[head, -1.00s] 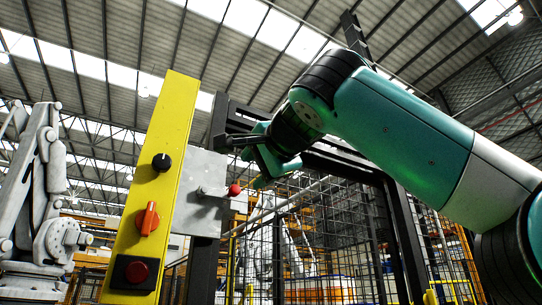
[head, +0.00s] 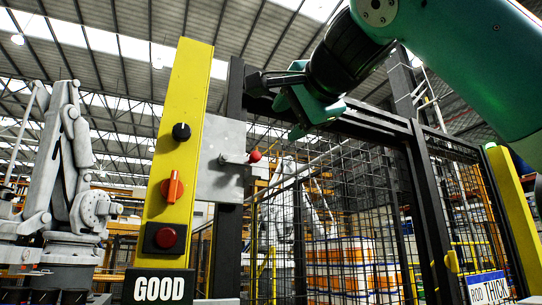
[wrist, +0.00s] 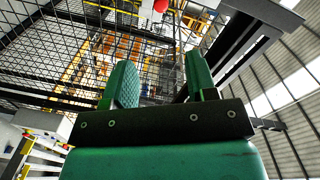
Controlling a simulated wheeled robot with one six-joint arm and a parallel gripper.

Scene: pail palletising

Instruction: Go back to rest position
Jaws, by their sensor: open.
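My gripper (head: 282,103) is in the upper middle of the head view, green-fingered and empty, in front of the dark fence frame. It is above and to the right of the red ball-ended handle (head: 255,156) on the grey plate (head: 221,160), and apart from it. In the wrist view my gripper (wrist: 160,80) shows two green fingers spread with nothing between them. The red ball (wrist: 161,5) shows beyond the fingertips at the top edge of that view.
A yellow post (head: 178,110) carries a black knob (head: 181,131), an orange switch (head: 172,187) and a red button (head: 165,238). A mesh fence (head: 340,190) stands behind, with stacked white and orange pails (head: 340,265) beyond it. A white robot arm (head: 70,170) stands at left.

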